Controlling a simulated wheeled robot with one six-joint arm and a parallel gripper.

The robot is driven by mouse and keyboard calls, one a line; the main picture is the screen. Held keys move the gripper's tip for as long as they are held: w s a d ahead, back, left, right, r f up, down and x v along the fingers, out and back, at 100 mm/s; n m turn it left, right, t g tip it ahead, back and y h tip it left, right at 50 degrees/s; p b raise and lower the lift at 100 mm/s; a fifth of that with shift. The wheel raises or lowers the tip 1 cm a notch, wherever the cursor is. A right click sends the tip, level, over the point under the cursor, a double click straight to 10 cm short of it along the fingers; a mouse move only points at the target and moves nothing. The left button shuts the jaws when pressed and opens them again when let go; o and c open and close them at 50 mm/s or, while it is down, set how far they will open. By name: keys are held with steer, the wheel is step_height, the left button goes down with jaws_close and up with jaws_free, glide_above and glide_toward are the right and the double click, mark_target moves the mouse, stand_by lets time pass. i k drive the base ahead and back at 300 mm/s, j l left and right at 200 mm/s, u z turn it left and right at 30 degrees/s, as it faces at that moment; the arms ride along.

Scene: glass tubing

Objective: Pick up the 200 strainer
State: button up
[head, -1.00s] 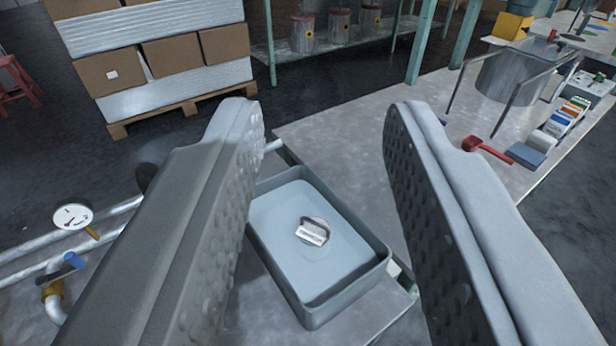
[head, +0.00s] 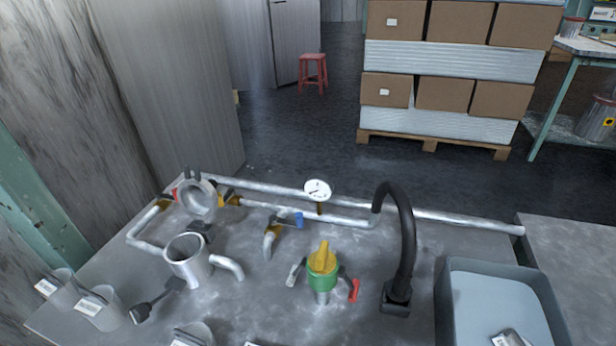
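No label reading 200 can be made out in the head view, so I cannot tell which thing is the 200 strainer. Two grey cup-like pieces with white labels stand at the lower left of the bench, the left one (head: 63,294) beside the other (head: 104,312); their print is too small to read. Another labelled piece (head: 195,334) is cut off by the bottom edge. A small labelled metal piece (head: 512,338) lies in the grey basin (head: 447,312) at the lower right, partly cut off. My gripper is not in view.
The bench carries a metal pot with a side spout (head: 188,262), a dark-handled tool (head: 157,301), a green and yellow valve (head: 322,268), a black curved tap (head: 405,240), a gauge (head: 317,190) and pipes along its back. Boxes on a pallet (head: 430,143) stand behind.

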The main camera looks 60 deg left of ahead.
mark_target(101, 305)
steer(key=u, duration=0.45)
steer(key=l+u, duration=0.1)
steer(key=u, duration=0.8)
steer(key=l+u, duration=0.1)
steer(key=u, duration=0.35)
steer(key=k+u, duration=0.1)
steer(key=u, duration=0.8)
